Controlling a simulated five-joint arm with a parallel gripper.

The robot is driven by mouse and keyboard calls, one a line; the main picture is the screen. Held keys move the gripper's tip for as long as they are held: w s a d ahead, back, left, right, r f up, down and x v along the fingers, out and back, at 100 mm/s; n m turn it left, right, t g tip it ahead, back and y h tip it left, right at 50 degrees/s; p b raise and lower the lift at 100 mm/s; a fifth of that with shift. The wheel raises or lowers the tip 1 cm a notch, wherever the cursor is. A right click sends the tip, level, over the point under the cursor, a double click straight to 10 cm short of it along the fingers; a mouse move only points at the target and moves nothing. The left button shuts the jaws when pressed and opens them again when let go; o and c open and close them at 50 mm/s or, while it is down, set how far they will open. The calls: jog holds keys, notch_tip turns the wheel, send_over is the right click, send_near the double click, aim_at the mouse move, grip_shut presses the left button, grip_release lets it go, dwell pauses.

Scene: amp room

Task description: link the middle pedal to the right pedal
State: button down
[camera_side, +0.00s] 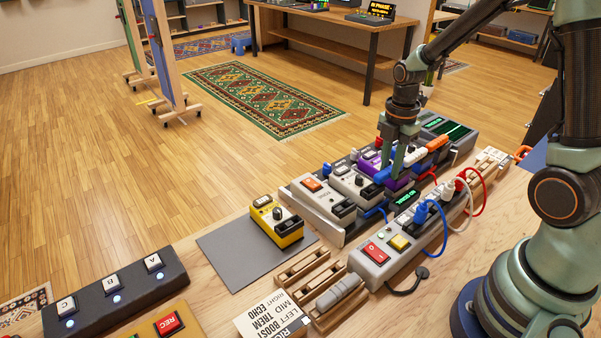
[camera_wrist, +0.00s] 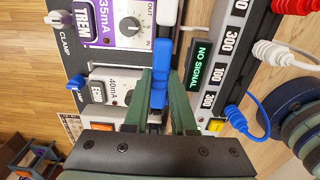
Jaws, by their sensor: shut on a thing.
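My gripper (camera_side: 394,165) is shut on a blue link piece (camera_wrist: 160,72), held at the near side of the purple pedal. That pedal, marked TREM and 35mA (camera_wrist: 122,22), is the middle pedal by the printed card; in the side view, its purple body (camera_side: 402,181) is partly behind my gripper. The blue piece also shows in the side view (camera_side: 383,175). I cannot tell whether its ends are seated in any jack. An orange piece (camera_side: 437,142) lies farther right along the row.
A power strip (camera_side: 375,270) with coloured cables runs along the near side. A "NO SIGNAL" display (camera_wrist: 203,60) is close to my gripper. A yellow pedal (camera_side: 277,222) stands on a grey mat (camera_side: 225,255). A wooden rack (camera_side: 305,265) holds a grey piece (camera_side: 340,290).

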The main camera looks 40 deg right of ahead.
jog(key=shift+f, duration=0.1)
dwell(0.3)
jog(key=shift+c, duration=1.3)
grip_release()
jog(key=shift+r, duration=3.55)
jog(key=s+a+r+m+t, duration=0.5)
jog(key=a+r+m, duration=0.4)
jog(key=m, duration=0.9)
jog(key=shift+s+a+r+t, duration=0.3)
jog(key=shift+s+a+r, duration=0.1)
jog(key=shift+s, duration=0.35)
